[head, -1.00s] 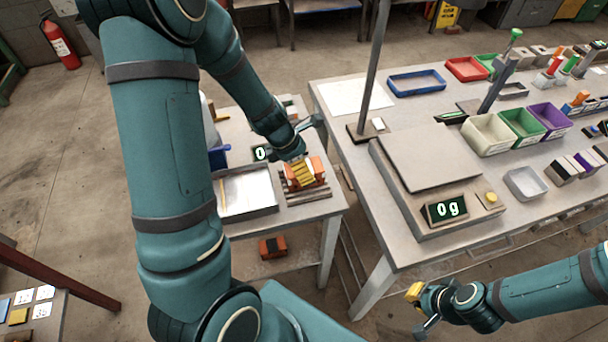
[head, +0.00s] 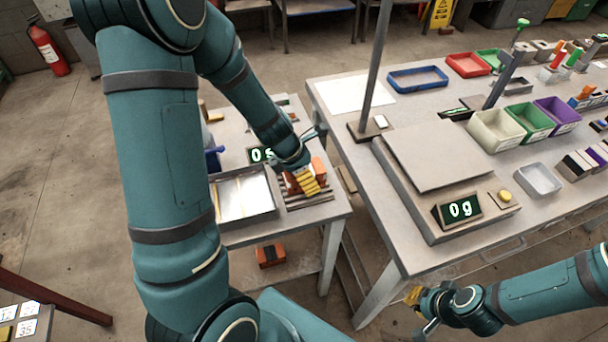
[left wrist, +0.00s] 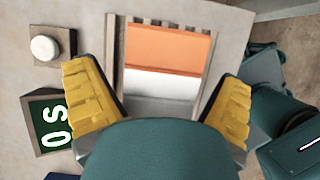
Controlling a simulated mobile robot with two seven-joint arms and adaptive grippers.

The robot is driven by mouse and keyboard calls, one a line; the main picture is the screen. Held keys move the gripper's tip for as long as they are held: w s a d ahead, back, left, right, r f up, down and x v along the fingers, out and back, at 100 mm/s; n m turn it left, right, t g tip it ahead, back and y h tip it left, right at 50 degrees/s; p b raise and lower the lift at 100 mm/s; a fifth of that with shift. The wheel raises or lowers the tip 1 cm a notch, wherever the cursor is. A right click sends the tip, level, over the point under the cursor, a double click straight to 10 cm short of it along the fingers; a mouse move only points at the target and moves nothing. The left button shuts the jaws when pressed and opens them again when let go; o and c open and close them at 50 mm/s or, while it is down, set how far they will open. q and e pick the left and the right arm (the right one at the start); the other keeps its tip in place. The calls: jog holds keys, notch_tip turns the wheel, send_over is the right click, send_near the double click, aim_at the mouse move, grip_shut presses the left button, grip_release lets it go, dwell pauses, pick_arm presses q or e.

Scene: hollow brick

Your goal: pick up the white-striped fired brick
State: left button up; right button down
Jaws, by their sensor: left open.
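The white-striped fired brick (left wrist: 168,52) is orange with a white band. It lies on a grey slatted rack (left wrist: 119,60) in the left wrist view. In the head view the orange brick (head: 319,168) shows partly behind my left gripper (head: 308,184). My left gripper, with yellow fingers, is open; in the left wrist view the fingers (left wrist: 165,108) are on either side of the brick's lower part, with gaps between. The brick's near end is hidden by my wrist. My right gripper (head: 414,296) is at the lower right of the head view, away from the brick; its jaw opening is unclear.
A small scale display (head: 262,154) and a metal tray (head: 245,197) stand beside the rack. Another orange and dark brick (head: 270,256) lies on the lower shelf. The large table at right holds a scale (head: 430,160) and several bins (head: 497,135).

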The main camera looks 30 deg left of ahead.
pick_arm(q)
jog(key=shift+f, duration=0.25)
jog(key=c, duration=1.4)
jog(key=shift+r, duration=0.15)
